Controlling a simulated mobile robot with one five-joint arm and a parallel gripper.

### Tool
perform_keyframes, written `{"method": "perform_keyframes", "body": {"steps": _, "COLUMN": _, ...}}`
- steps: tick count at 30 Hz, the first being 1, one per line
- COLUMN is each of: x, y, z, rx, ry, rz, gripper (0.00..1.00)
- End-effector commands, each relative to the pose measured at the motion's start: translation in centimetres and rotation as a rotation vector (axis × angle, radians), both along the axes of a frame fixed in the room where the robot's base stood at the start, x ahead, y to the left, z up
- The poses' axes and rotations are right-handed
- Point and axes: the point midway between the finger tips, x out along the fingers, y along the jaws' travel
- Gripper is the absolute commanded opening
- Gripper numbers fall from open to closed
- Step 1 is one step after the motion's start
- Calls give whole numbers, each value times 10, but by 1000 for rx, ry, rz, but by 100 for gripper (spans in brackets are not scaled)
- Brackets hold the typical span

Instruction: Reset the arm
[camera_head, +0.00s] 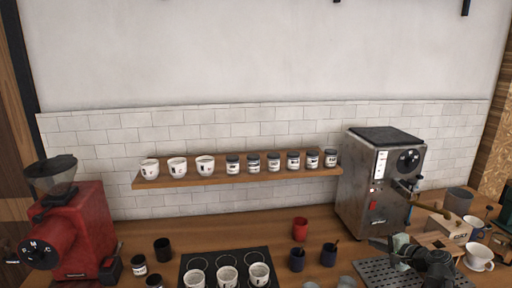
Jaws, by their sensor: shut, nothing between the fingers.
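My arm's black end shows at the lower right, over a dark grated tray (376,273). My gripper (378,244) points left and is shut with nothing in it. It is in front of the metal machine's base. A pale green cup (401,243) is right behind it, and I cannot tell whether they touch.
A steel roaster (380,180) stands behind at right, a red grinder (75,235) at left. A wall shelf (230,178) holds white cups and several jars. A black mat (215,258) with cups, a red cup (300,229) and dark cups (297,260) occupy the counter.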

Motion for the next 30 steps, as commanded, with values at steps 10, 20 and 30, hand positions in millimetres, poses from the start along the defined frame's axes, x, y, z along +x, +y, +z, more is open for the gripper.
{"method": "perform_keyframes", "body": {"steps": 10, "x": 7, "y": 221, "z": -51, "rx": -235, "ry": 153, "rz": 420, "gripper": 0}}
{"method": "perform_keyframes", "body": {"steps": 20, "x": -101, "y": 313, "z": -133, "rx": -815, "ry": 494, "rz": 942, "gripper": 0}}
{"method": "perform_keyframes", "body": {"steps": 30, "x": -144, "y": 257, "z": -143, "rx": -1008, "ry": 708, "rz": 1073, "gripper": 0}}
